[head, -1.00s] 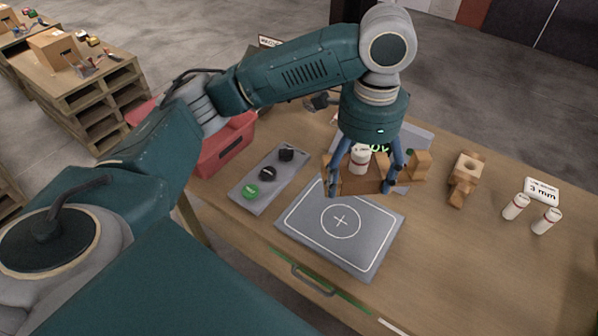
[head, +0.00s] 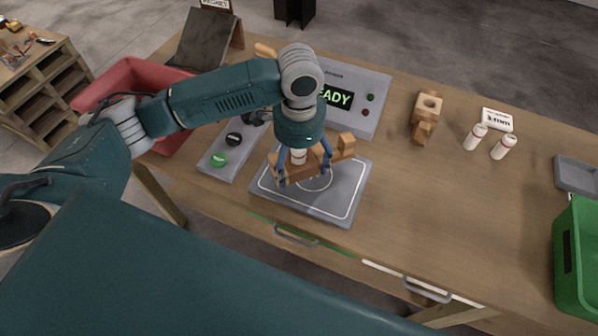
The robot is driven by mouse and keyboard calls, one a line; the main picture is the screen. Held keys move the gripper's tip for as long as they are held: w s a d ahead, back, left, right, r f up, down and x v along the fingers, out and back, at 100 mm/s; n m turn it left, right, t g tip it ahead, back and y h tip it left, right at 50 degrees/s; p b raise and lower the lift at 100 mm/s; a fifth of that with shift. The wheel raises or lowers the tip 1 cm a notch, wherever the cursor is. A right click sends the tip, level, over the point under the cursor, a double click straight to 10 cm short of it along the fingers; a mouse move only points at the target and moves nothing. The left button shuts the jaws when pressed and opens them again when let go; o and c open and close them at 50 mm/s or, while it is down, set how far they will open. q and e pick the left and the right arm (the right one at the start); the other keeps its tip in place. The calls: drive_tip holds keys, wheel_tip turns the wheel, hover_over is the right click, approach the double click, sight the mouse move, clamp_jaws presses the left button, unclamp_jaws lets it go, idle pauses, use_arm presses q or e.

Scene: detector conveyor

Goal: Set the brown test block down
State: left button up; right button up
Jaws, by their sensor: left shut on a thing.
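The brown test block (head: 303,171) is between the fingers of my left gripper (head: 304,176), which is shut on it. A white cylinder with a red band (head: 298,157) shows at the block, between the fingers. The block is over the far part of the grey pad (head: 338,211), which has a white border and circle. The block and fingers hide part of the circle. I cannot tell whether the block touches the pad or hangs just above it. My right gripper is not in view.
Behind the pad is a grey panel with a green READY display (head: 339,97). A button strip (head: 220,159) and red bin (head: 130,80) are left. Another brown piece (head: 425,118), white cylinders (head: 475,137) and a green bin (head: 577,260) are right.

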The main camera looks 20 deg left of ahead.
sight(300, 152)
use_arm(q)
wheel_tip(300, 152, down, 4)
drive_tip(key=shift+p, duration=0.3)
drive_tip(key=shift+f, duration=0.45)
drive_tip(key=o, duration=2)
drive_tip(key=shift+f, duration=0.15)
drive_tip(key=shift+r, duration=0.45)
wheel_tip(300, 152, up, 12)
drive_tip(key=shift+f+b, duration=0.25)
drive_tip(key=shift+b, duration=0.95)
